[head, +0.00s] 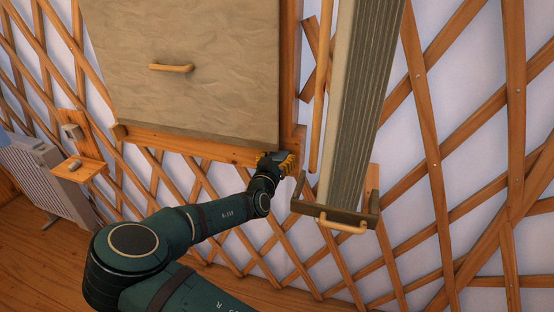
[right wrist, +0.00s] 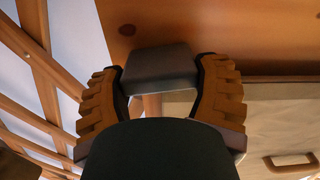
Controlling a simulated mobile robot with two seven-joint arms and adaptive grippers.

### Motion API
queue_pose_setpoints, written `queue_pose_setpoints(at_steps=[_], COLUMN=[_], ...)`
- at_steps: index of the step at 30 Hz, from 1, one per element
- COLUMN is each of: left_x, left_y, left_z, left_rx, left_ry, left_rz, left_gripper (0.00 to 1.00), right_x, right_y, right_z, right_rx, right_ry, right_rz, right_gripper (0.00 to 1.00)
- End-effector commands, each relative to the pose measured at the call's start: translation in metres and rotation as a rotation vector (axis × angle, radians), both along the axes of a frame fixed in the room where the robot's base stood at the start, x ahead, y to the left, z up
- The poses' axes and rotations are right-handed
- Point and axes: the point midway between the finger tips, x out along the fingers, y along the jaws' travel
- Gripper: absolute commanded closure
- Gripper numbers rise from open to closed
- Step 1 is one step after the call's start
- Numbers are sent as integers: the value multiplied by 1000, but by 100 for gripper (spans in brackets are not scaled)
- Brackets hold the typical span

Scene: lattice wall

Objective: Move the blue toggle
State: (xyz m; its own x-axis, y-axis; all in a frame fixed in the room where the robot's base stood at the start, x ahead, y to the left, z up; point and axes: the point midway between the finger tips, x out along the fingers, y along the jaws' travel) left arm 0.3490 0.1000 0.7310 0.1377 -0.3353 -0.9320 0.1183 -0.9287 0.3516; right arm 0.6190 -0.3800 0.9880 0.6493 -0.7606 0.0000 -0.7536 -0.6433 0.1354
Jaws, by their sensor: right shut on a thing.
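My right gripper (head: 276,163) is at the lower right corner of the cabinet, against the wooden rail (head: 205,147) below its large door. In the right wrist view, the two orange-padded fingers of the right gripper (right wrist: 162,85) are on either side of a dark slate block (right wrist: 160,66), shut on it. The block looks like the blue toggle, though its blue is hardly visible in this light. It stands against the wooden board (right wrist: 230,30); how it is mounted is hidden. In the head view the fingers hide the block. My left gripper is not in view.
The pale cabinet door (head: 190,85) has a wooden handle (head: 171,68). A ribbed panel (head: 362,95) with a handled bottom ledge (head: 342,227) hangs right of my gripper. A small shelf (head: 82,168) and a radiator (head: 45,178) are at left. Lattice (head: 440,180) covers the wall.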

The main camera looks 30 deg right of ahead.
Motion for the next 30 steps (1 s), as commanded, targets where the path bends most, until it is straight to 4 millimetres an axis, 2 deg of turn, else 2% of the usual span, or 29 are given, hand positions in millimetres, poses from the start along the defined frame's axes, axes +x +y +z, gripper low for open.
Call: queue_pose_setpoints(at_steps=[30], left_x=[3], left_y=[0], left_z=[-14], left_rx=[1], left_ry=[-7], left_rz=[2], left_gripper=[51], right_x=[-6], right_y=[-5], right_z=[-21], right_rx=[-613], right_ry=[720], right_rz=[1], right_gripper=[68])
